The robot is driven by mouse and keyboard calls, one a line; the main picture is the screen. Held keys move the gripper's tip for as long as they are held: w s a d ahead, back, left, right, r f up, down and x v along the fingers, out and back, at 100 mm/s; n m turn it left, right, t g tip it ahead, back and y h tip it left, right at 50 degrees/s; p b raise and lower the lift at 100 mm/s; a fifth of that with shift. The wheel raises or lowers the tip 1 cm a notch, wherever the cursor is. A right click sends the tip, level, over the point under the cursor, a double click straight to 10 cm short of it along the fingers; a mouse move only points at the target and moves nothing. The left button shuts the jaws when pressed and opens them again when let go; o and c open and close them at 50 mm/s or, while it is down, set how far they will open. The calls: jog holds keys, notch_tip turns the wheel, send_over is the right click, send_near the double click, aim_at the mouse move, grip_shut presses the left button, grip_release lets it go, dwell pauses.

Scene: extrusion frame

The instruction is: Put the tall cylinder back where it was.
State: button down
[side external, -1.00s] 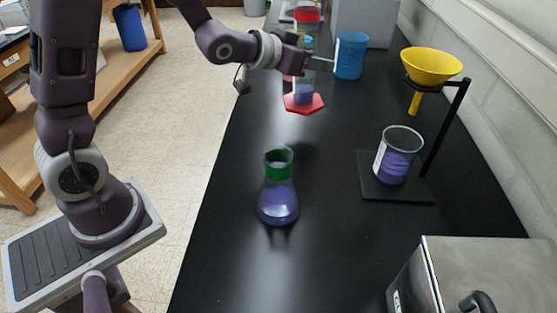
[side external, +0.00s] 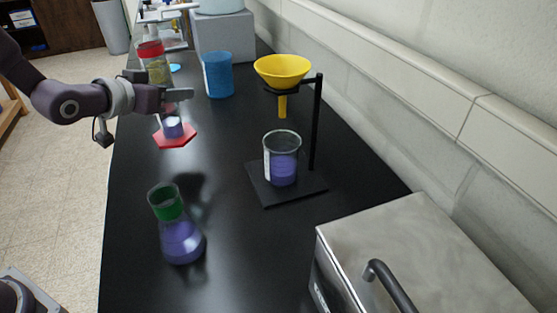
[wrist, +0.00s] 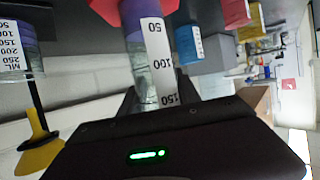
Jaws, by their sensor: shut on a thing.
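The tall cylinder is a clear graduated tube with a red hexagonal base (side external: 176,138) and purple liquid (side external: 172,128) at its bottom. My gripper (side external: 176,97) is shut on its tube above the liquid. The base seems to hang above the black bench, with a dark patch on the bench below it. In the wrist view the cylinder (wrist: 152,55) rises from my gripper with its 50, 100 and 150 marks showing, and its red base lies at the top edge. Its upper end is hard to make out.
A green-necked flask (side external: 180,240) stands in front. A beaker (side external: 283,160) sits on the stand's black plate under a yellow funnel (side external: 282,72). Behind are a blue cup (side external: 218,76) and a red-topped jar (side external: 152,50). A metal box (side external: 420,250) is front right. The bench between flask and stand is clear.

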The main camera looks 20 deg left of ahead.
jog(key=shift+w+r, duration=0.2)
jog(key=shift+r, duration=0.05)
jog(key=w+a+r+m+h, duration=0.1)
jog(key=a+r+m+h, duration=0.15)
jog(key=a, duration=0.35)
notch_tip(320, 180, down, 10)
jog(key=shift+w+a+g+h, duration=0.2)
jog(key=shift+g+h, duration=0.1)
jog(key=shift+h, duration=0.15)
jog(key=shift+f+m, duration=0.1)
jog(key=shift+m, duration=0.15)
jog(key=c, duration=0.9)
grip_release()
jog(key=shift+s, duration=0.1)
jog(key=shift+o, duration=0.2)
